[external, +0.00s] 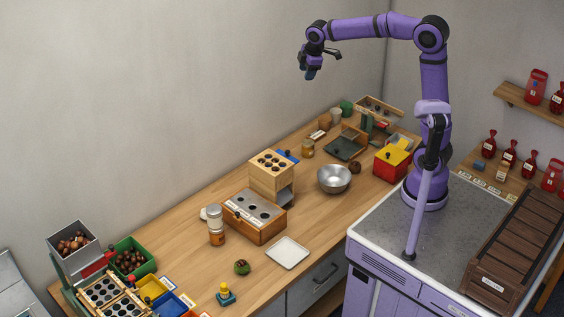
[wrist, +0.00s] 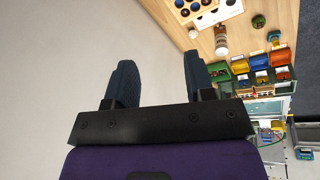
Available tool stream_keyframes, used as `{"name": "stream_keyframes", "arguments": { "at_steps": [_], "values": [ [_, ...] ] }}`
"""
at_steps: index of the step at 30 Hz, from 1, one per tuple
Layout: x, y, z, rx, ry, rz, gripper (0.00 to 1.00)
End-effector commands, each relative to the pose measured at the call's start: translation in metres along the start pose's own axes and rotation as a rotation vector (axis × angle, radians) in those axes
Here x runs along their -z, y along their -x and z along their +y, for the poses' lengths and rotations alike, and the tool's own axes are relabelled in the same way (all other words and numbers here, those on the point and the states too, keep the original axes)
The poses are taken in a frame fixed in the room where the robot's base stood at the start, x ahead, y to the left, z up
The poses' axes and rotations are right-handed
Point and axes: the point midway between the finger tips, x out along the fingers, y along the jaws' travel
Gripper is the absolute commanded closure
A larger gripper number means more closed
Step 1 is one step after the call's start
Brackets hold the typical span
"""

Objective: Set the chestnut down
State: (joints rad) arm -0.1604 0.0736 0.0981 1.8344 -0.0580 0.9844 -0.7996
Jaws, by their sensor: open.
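My gripper (external: 310,73) is raised high above the back of the wooden counter, in front of the wall. In the wrist view its two blue fingers (wrist: 160,78) are spread apart with nothing between them. Chestnuts (external: 72,243) lie in a grey bin (external: 58,227) at the lower left, and more small brown ones (external: 129,261) are in a green bin (external: 148,269) beside it. A brown round thing (external: 355,167) sits next to the metal bowl (external: 334,187); I cannot tell whether it is a chestnut. No chestnut shows in or touching my gripper.
A wooden box with a holed metal top (external: 240,228) and a taller holed wooden block (external: 272,187) stand mid-counter. A white square tray (external: 288,253) lies in front. A jar (external: 216,237), a red box with a yellow lid (external: 391,166) and several coloured bins stand around. Air around my gripper is clear.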

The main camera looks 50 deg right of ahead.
Motion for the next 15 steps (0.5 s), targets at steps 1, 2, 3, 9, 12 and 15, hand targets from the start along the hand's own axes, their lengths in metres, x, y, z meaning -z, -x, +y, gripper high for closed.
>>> {"name": "stream_keyframes", "arguments": {
  "at_steps": [1,2,3,9,12,15],
  "values": [
    [-0.018,0.014,-0.009,-0.016,-0.057,0.006,0.51],
    [-0.028,0.02,-0.015,-0.022,-0.094,0.009,0.51],
    [-0.04,0.028,-0.023,-0.031,-0.142,0.014,0.51],
    [-0.104,0.057,-0.066,-0.072,-0.389,0.041,0.51],
    [-0.135,0.066,-0.091,-0.089,-0.513,0.059,0.51],
    [-0.164,0.07,-0.117,-0.104,-0.637,0.082,0.51]
  ]
}}
